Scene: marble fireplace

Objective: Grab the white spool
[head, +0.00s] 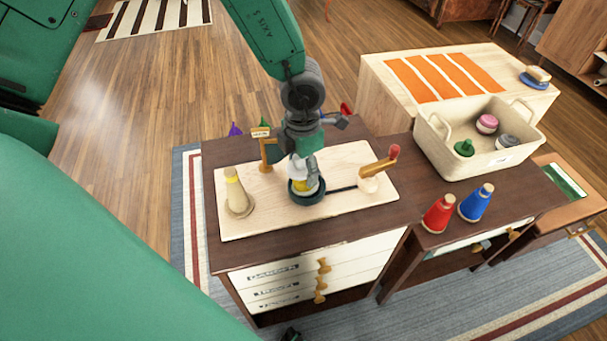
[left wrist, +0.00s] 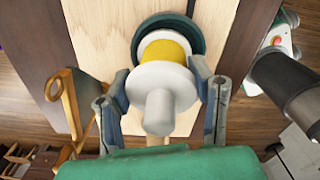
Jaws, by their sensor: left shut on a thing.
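The white spool (head: 300,184) has a yellow band and stands at the middle of the pale wooden board (head: 345,160), seated in or on a dark green round dish (head: 307,196). In the left wrist view the spool (left wrist: 158,95) shows its white knob, flange and yellow wound part, with the dark green dish (left wrist: 196,34) around its far end. My left gripper (head: 304,168) comes down from above onto the spool. Its two fingers (left wrist: 161,82) are on either side of the spool and shut on it. My right gripper is not in view.
A cream cone spool (head: 234,190) stands left on the board, a wooden post (head: 266,155) behind, and a red-tipped wooden handle (head: 380,166) right. Red (head: 438,214) and blue (head: 476,203) cones stand farther right. A cream bin (head: 455,130) holds several spools.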

